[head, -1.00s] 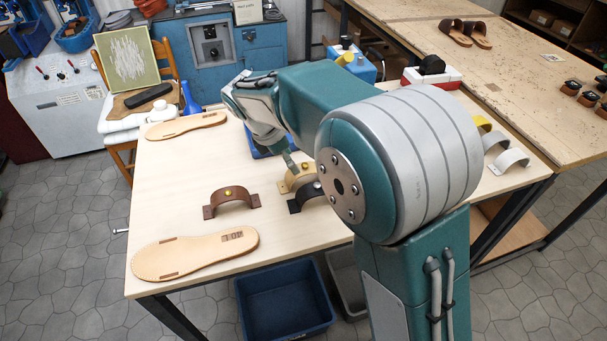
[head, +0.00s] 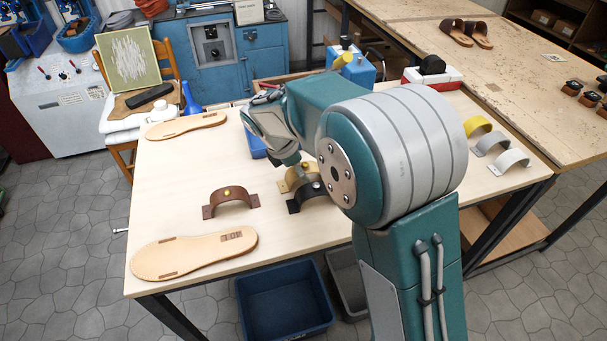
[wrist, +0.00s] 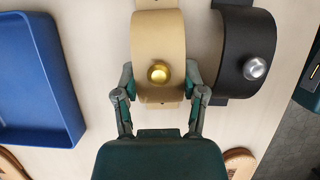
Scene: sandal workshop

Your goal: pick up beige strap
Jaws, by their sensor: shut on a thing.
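The beige strap (head: 284,186) stands as an arch on the pale worktable, partly hidden by my arm in the head view. In the wrist view the beige strap (wrist: 158,35) shows a round gold knob near its near edge. My gripper (wrist: 160,88) is shut on it, one finger against each side of the band. In the head view my gripper (head: 304,171) reaches down over the strap, and its fingertips are hard to make out. I see no clear gap under the strap.
A black strap (wrist: 248,45) with a silver knob stands close on the right. A brown strap (head: 233,199) stands to the left. A blue tray (wrist: 35,75) lies left in the wrist view. Sole pieces (head: 190,254) lie along the table's left side.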

